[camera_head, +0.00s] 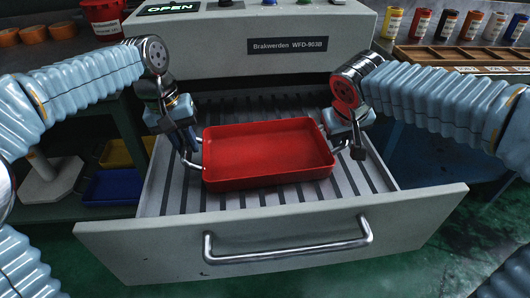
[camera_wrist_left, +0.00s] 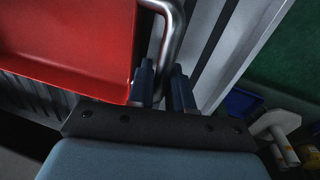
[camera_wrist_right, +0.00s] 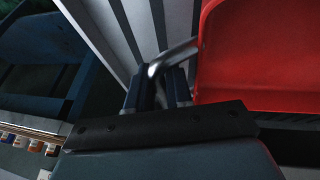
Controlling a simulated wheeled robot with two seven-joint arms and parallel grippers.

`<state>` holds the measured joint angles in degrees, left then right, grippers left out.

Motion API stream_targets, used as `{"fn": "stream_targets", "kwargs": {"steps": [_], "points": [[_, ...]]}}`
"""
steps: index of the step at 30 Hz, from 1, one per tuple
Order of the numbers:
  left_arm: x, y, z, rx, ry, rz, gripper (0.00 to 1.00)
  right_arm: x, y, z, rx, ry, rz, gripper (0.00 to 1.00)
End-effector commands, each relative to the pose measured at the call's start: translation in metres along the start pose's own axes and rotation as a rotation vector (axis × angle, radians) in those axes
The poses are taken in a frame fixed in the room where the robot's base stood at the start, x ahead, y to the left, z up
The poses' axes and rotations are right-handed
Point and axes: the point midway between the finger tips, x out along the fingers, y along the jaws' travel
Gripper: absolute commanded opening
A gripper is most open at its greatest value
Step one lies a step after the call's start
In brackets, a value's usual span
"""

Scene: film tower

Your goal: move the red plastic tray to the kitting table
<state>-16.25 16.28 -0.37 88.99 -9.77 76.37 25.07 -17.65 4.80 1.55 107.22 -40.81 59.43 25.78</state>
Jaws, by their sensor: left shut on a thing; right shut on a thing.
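The red plastic tray (camera_head: 268,150) is empty and sits in or just above the open drawer (camera_head: 270,240) of the grey machine; I cannot tell whether it touches the slatted drawer floor. It has a metal handle at each end. My left gripper (camera_head: 188,155) is shut on the tray's left handle, which also shows in the left wrist view (camera_wrist_left: 170,35). My right gripper (camera_head: 350,145) is shut on the right handle, seen between the fingers in the right wrist view (camera_wrist_right: 172,55). The tray looks about level. The kitting table cannot be identified for certain.
The machine body (camera_head: 250,45) with a lit OPEN sign stands behind the drawer. A table at the right holds a wooden compartment tray (camera_head: 450,57) and several small canisters. A red bin (camera_head: 103,18) stands at the back left. Yellow and blue trays sit on a shelf below.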

Motion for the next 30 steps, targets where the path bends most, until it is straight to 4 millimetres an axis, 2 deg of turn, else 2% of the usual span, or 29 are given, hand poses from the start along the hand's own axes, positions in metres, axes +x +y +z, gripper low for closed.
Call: {"fn": "stream_targets", "kwargs": {"steps": [10, 22, 30], "points": [[-0.005, 0.001, 0.000, 0.000, 0.001, 0.001, 0.00, -0.005, 0.001, -0.002, 0.000, 0.002, 0.000, 0.00], [-0.045, 0.009, 0.000, 0.000, 0.001, 0.001, 0.00, -0.042, 0.010, -0.018, 0.000, 0.001, 0.000, 0.00], [-0.050, 0.009, 0.000, 0.000, 0.001, 0.000, 0.00, -0.046, 0.011, -0.019, 0.000, 0.001, 0.000, 0.00]]}}
